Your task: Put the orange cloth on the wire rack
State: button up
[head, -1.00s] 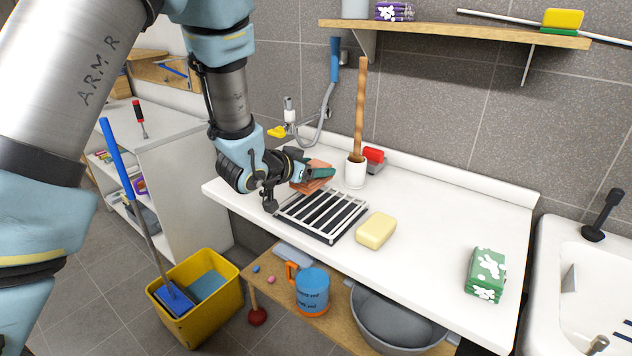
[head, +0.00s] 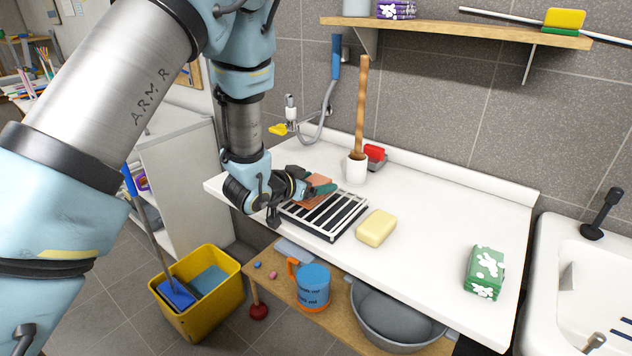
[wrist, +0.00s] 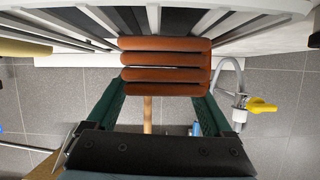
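The orange cloth (head: 317,181) is a folded, layered pad at the back left part of the wire rack. It also shows in the wrist view (wrist: 165,60), its sides against my two green fingers. My gripper (head: 320,189) is shut on the cloth, with the fingers at its opposite sides. The wire rack (head: 335,221) has pale slats over a dark base and lies on the white counter. Its slats (wrist: 235,20) show around and behind the cloth in the wrist view. I cannot tell whether the cloth touches the slats. My wrist hides the rack's left corner.
A yellow block (head: 377,228) lies right of the rack. A white cup (head: 356,171) with a tall wooden handle and a red-topped item (head: 374,154) stand behind it. The counter (head: 440,225) between is clear.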

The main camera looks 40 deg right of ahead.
jog(key=shift+o, duration=0.9)
jog(key=shift+r, duration=0.2)
jog(key=b+v, duration=0.3)
jog(key=v, duration=0.9)
jog(key=w+a+f+n+t+y, duration=0.15)
jog(key=w+a+n+y, duration=0.35)
jog(key=a, duration=0.6)
jog(key=w+a+n+t+y, duration=0.2)
jog(key=w+a+n+y, duration=0.15)
jog(key=w+a, duration=0.55)
jog(key=s+a+n+g+y, duration=0.2)
jog(key=s+a, duration=0.3)
jog(key=a, duration=0.4)
jog(key=s+a+n+g+y, duration=0.2)
jog(key=s+a, duration=0.4)
jog(key=a, duration=0.3)
jog(key=shift+a+r+n+g, duration=0.3)
jog(key=shift+n+g, duration=0.35)
jog(key=shift+n, duration=0.4)
